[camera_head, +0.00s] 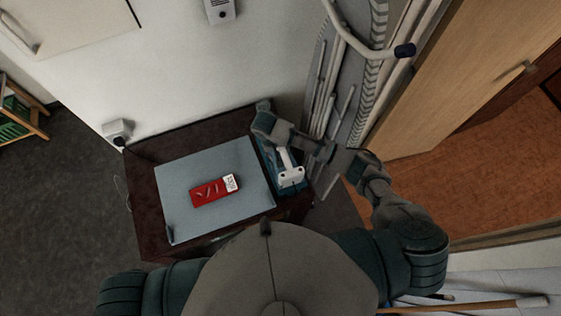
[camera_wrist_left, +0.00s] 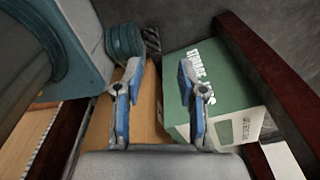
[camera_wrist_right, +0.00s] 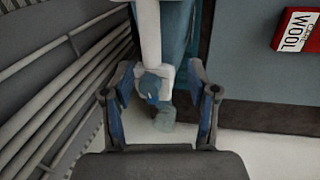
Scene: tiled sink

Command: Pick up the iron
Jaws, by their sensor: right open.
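The iron (camera_head: 291,176), blue with a white handle, is at the right edge of the dark table in the head view. In the right wrist view the iron's white handle (camera_wrist_right: 150,35) runs down from the top, with a blue end piece below it. My right gripper (camera_head: 266,124) is at the iron's far end. Its fingers (camera_wrist_right: 160,80) are open, one on each side of the iron's white and blue end, with gaps visible. My left gripper (camera_wrist_left: 160,80) is open and empty in its wrist view; the head view does not show it.
A red box (camera_head: 214,190) lies on the grey-blue mat (camera_head: 190,170) covering the table (camera_head: 143,200). Rails and a folded rack (camera_head: 345,75) stand right of the iron, near my right arm. A green box (camera_wrist_left: 215,95) sits beyond my left gripper. The wall is behind the table.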

